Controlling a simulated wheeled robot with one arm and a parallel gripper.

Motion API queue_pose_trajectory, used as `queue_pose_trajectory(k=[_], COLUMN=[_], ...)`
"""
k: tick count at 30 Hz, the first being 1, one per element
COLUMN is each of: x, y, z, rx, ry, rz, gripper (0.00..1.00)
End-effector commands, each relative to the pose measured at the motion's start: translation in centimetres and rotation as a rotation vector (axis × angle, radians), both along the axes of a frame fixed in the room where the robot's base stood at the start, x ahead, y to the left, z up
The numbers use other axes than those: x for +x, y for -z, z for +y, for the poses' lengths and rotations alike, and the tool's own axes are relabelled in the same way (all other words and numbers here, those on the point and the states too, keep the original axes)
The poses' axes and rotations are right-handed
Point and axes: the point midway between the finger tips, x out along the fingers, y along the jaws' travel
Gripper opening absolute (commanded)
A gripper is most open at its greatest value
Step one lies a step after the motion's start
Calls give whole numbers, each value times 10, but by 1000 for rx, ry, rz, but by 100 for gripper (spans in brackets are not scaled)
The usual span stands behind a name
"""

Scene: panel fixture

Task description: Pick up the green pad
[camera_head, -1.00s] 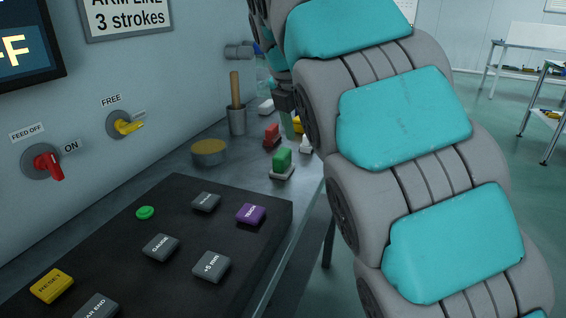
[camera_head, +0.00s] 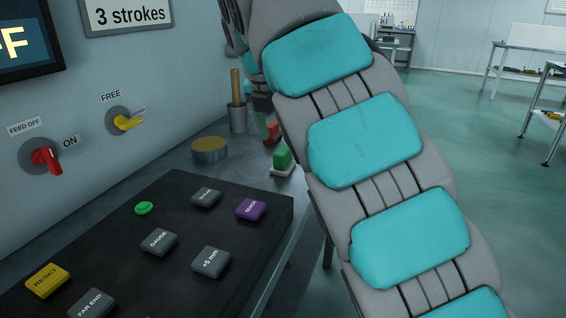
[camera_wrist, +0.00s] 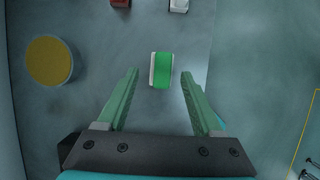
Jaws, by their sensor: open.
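The green pad (camera_head: 283,156) is a small green block on a pale base, standing on the grey bench beyond the black console. In the wrist view the green pad (camera_wrist: 163,69) lies ahead of and between the open fingers, with a white strip along its left side. My gripper (camera_wrist: 160,74) is open with nothing held. Its green fingers point toward the pad; how high they are above the bench is hard to tell. In the head view my gripper (camera_head: 262,124) is partly hidden behind my arm.
A yellow-topped round tin (camera_head: 209,150) stands left of the pad, also in the wrist view (camera_wrist: 49,61). A red block (camera_wrist: 120,3) and a white piece (camera_wrist: 179,6) lie beyond. A pot with a wooden handle (camera_head: 237,117) stands by the wall. The black console (camera_head: 180,235) is in front.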

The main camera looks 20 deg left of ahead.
Motion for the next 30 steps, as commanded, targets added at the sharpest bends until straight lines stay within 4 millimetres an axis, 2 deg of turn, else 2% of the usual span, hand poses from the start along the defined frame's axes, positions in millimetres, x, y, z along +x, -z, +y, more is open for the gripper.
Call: queue_pose_trajectory(k=[9,15,22,30], x=[7,14,15,15], y=[38,49,49,49], z=[-6,-6,-5,-5], rx=[-2,-3,0,-1], ry=[3,1,0,0], rz=[0,3,1,1], gripper=[68,68,68,38])
